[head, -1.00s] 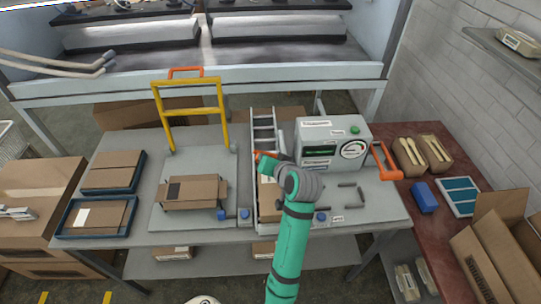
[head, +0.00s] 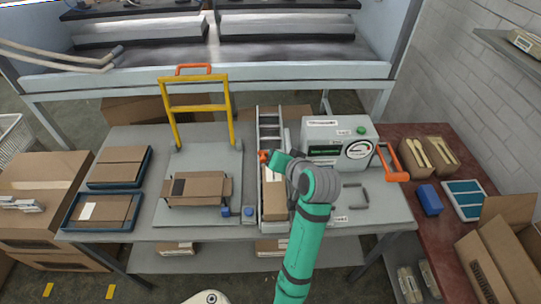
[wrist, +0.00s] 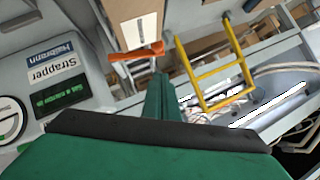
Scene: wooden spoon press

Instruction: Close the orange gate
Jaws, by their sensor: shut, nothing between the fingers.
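A small orange bar (head: 263,156) stands at the left edge of a narrow lane on the bench. In the wrist view the orange bar (wrist: 137,53) lies across the near end of a cardboard box with a white label (wrist: 138,28). The box also shows in the head view (head: 274,200). My gripper (head: 274,160) is just right of the orange bar, over the lane; whether they touch I cannot tell. In the wrist view my gripper (wrist: 163,97) is shut and empty, pointing toward the bar. How the bar is hinged is hidden.
The strapper machine (head: 340,140) with an orange lever (head: 392,163) stands close on the right. A yellow frame (head: 199,108) with an orange top handle rises on the left behind another box (head: 198,188). A metal ladder-like rack (head: 269,125) lies behind the lane.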

